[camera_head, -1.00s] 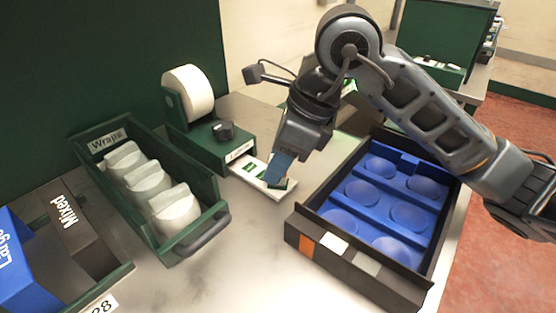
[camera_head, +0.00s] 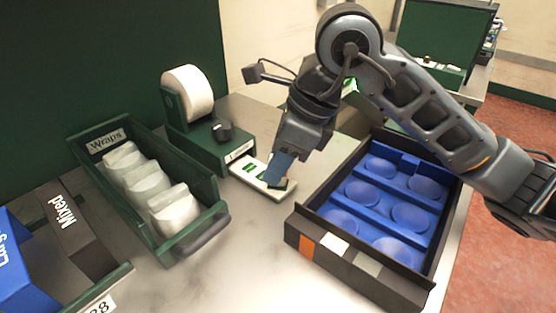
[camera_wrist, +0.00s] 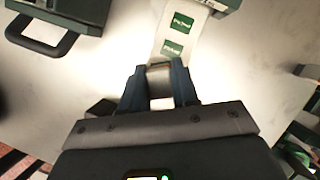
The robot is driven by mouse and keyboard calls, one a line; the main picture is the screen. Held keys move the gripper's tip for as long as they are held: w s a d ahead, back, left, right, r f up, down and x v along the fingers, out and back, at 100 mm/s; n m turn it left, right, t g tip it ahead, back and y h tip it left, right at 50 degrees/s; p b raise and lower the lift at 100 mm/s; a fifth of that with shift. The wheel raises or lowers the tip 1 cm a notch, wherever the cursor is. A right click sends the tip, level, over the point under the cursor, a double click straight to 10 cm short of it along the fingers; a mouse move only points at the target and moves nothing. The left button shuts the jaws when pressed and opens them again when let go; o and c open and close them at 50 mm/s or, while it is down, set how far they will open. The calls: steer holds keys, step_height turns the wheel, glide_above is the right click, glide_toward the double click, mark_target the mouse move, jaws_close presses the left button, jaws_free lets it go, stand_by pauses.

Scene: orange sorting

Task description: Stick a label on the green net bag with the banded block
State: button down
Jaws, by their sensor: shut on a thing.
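My gripper (camera_head: 279,172) points down over the white label strip (camera_head: 249,170), which comes out of the green label dispenser (camera_head: 214,149). In the wrist view my gripper (camera_wrist: 160,88) has its two blue fingers shut on a small block with grey, dark and pale bands, taken as the banded block (camera_wrist: 160,72). The block's end is at or just above the strip (camera_wrist: 190,12); I cannot tell whether it touches. Green printed labels (camera_wrist: 180,22) show on the strip beyond the block. In the head view the fingers hide the block. I cannot make out the green net bag clearly.
A black tray (camera_head: 331,263) with a blue cupped insert (camera_head: 385,209) stands right of the strip. A green "Wraps" bin (camera_head: 107,165) holding white wraps stands at left. "Mixed" (camera_head: 70,230) and blue (camera_head: 18,270) containers are at lower left. Bare tabletop (camera_head: 262,235) lies between.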

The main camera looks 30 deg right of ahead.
steer(key=shift+f, duration=0.1)
steer(key=shift+r+p, duration=1.4)
steer(key=shift+r, duration=2.2)
